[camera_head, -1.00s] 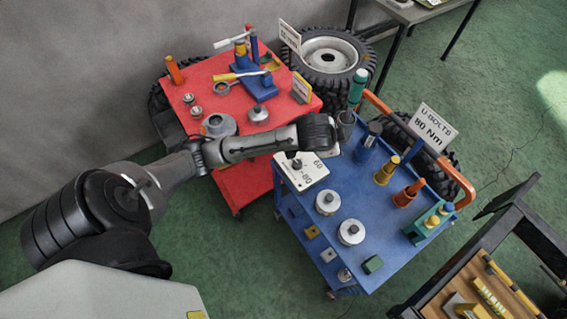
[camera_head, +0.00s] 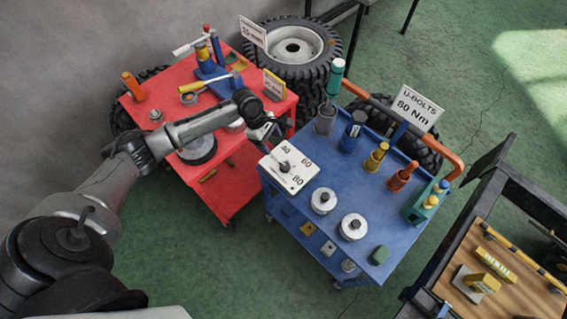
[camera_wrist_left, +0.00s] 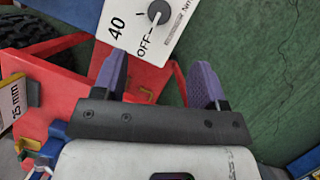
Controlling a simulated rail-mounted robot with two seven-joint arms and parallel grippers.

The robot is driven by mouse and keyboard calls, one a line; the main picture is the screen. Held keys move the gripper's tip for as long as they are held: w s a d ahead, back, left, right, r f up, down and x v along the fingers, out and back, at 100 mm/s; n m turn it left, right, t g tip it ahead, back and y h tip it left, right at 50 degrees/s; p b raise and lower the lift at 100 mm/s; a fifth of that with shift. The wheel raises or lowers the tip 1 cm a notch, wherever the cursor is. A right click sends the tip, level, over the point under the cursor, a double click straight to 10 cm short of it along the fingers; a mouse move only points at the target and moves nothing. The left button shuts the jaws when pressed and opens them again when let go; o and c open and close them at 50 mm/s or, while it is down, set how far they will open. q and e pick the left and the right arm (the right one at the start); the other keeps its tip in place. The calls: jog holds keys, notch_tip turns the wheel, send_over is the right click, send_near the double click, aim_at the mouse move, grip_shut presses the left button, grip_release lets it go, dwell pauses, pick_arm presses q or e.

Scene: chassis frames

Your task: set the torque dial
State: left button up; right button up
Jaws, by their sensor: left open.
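I cannot tell exactly where the knob points. A sign (camera_head: 416,106) reads "U-BOLTS 80 Nm". My left gripper (camera_head: 268,138) is open and empty, just beyond the dial and apart from the knob. In the left wrist view its purple fingers (camera_wrist_left: 158,75) are spread. My right gripper is not in view.
The red cart (camera_head: 215,190) with tools and a "25 mm" sign (camera_wrist_left: 12,103) stands left of the blue cart. Cups, coloured fittings and two round metal parts stand on the blue cart. Tyres (camera_head: 297,50) stand behind. A wooden-topped bench (camera_head: 505,255) is at lower right.

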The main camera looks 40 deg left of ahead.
aim_at(285, 165)
pick_arm(q)
jog(key=shift+n, duration=0.6)
jog(key=b+x, duration=0.1)
jog(key=x, duration=1.1)
jog(key=shift+w+f+b, duration=0.1)
jog(key=shift+f+b, duration=0.2)
jog(key=shift+b, duration=0.1)
jog(key=shift+w+d+f, duration=0.1)
jog(key=shift+d+f, duration=0.1)
jog(key=shift+f, duration=0.35)
jog(key=shift+c, duration=0.4)
